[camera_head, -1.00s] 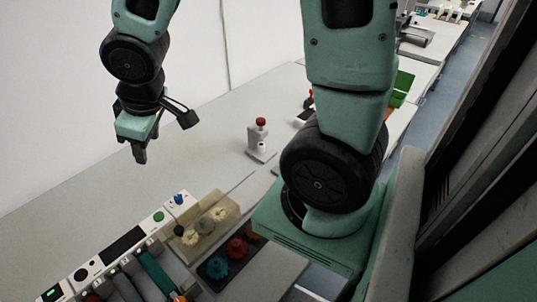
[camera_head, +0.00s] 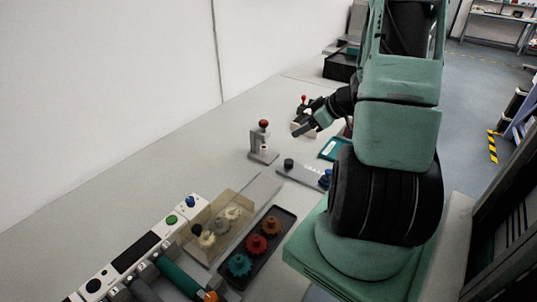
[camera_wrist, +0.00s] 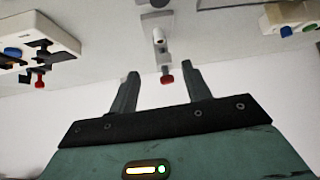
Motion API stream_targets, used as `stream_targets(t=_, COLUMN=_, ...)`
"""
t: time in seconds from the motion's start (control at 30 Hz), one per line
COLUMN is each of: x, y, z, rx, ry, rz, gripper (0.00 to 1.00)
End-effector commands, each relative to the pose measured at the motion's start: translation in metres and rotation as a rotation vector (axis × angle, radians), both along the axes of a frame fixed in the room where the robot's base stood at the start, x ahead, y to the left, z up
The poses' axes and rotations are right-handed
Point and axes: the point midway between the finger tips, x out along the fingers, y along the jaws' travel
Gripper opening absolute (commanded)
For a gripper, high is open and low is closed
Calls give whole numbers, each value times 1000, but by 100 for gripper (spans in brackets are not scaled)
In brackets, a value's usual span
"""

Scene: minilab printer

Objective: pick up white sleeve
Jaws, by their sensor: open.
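A grey stand with a red knob (camera_head: 264,124) stands on the bench in the head view. In the wrist view its red knob (camera_wrist: 166,77) shows between my fingers, beyond them. A small white cylindrical piece (camera_wrist: 158,36) shows on this stand; it may be the white sleeve, but I cannot tell for sure. My gripper (camera_head: 299,130) is to the right of the stand, above the bench and apart from it. In the wrist view my gripper (camera_wrist: 160,86) is open, with nothing between its fingers.
A white box with a red lever (camera_wrist: 40,60) is at the left of the wrist view. A black tray (camera_head: 283,222) with coloured gears, a translucent yellowish box (camera_head: 219,218) and a button panel (camera_head: 139,249) are at the front. The bench left of the stand is clear.

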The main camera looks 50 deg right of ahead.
Motion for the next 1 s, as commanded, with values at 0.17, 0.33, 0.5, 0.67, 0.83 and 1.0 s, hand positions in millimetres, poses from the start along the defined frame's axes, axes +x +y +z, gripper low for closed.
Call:
stream_targets(t=0.17, x=25, y=6, z=-27, rx=4, ry=2, rz=3, gripper=48)
stream_targets(t=0.33, x=50, y=12, z=-52, rx=3, ry=2, rz=3, gripper=48)
stream_targets(t=0.5, x=70, y=16, z=-72, rx=0, ry=2, rz=2, gripper=48)
stream_targets(t=0.67, x=79, y=17, z=-80, rx=-2, ry=2, rz=1, gripper=48)
stream_targets(t=0.83, x=91, y=20, z=-89, rx=0, ry=3, rz=4, gripper=48)
stream_targets(t=1.0, x=111, y=24, z=-106, rx=0, ry=2, rz=4, gripper=48)
